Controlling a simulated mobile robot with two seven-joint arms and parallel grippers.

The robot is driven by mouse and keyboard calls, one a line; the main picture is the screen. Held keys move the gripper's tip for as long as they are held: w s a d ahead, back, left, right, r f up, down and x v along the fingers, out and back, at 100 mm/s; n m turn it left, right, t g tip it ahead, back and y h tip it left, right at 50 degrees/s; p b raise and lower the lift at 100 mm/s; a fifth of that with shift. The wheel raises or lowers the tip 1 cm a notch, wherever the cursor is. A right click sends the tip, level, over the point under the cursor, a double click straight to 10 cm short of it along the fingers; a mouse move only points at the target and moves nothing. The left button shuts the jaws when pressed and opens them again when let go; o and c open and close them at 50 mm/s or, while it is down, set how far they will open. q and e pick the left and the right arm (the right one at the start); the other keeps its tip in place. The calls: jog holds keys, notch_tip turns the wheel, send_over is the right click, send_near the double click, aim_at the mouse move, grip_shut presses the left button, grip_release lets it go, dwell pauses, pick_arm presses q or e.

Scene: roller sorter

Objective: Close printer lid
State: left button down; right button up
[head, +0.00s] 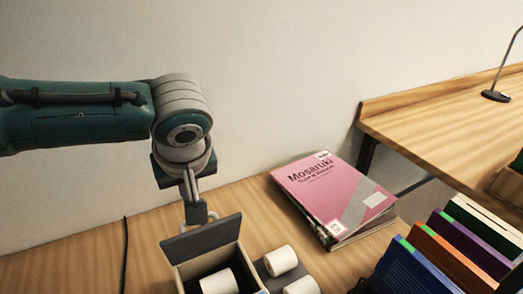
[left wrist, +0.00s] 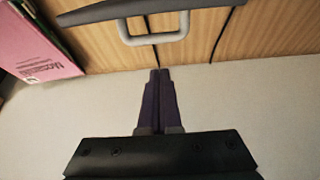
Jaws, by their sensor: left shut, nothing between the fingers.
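The printer (head: 243,258) is a wooden-sided box at the bottom of the head view. Its dark grey lid (head: 202,239) stands raised at the back, so the inside is open, with a white roll (head: 220,282) in it. A grey handle (left wrist: 155,37) on the dark lid (left wrist: 120,9) shows at the top of the left wrist view. My left gripper (head: 190,194) points down behind the raised lid, close to the handle. Its fingers (left wrist: 158,76) are together and empty, and a small gap to the handle shows in the wrist view. My right gripper is in neither view.
Two white rolls (head: 281,261) (head: 302,286) sit on a dark base right of the printer. A pink book (head: 335,192) lies behind them. Several coloured binders (head: 455,250) stand at right. A raised desk (head: 450,110) and the wall (head: 280,70) bound the space. A black cable (head: 126,255) runs at left.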

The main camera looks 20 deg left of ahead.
aim_at(201, 232)
pick_arm(q)
jog(key=shift+s+d+p, duration=0.35)
jog(key=shift+s+d, duration=0.7)
jog(key=shift+d, duration=0.25)
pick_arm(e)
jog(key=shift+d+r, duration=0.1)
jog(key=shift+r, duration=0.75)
pick_arm(q)
jog(key=shift+s+d, duration=0.1)
jog(key=shift+d, duration=0.05)
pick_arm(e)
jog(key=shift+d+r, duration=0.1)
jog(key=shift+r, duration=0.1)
pick_arm(q)
jog(key=shift+s+d+t+y+p, duration=0.15)
jog(key=shift+t+y+p, duration=0.15)
jog(key=shift+p, duration=0.05)
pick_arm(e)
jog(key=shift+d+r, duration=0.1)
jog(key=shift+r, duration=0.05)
pick_arm(q)
jog(key=shift+d, duration=0.1)
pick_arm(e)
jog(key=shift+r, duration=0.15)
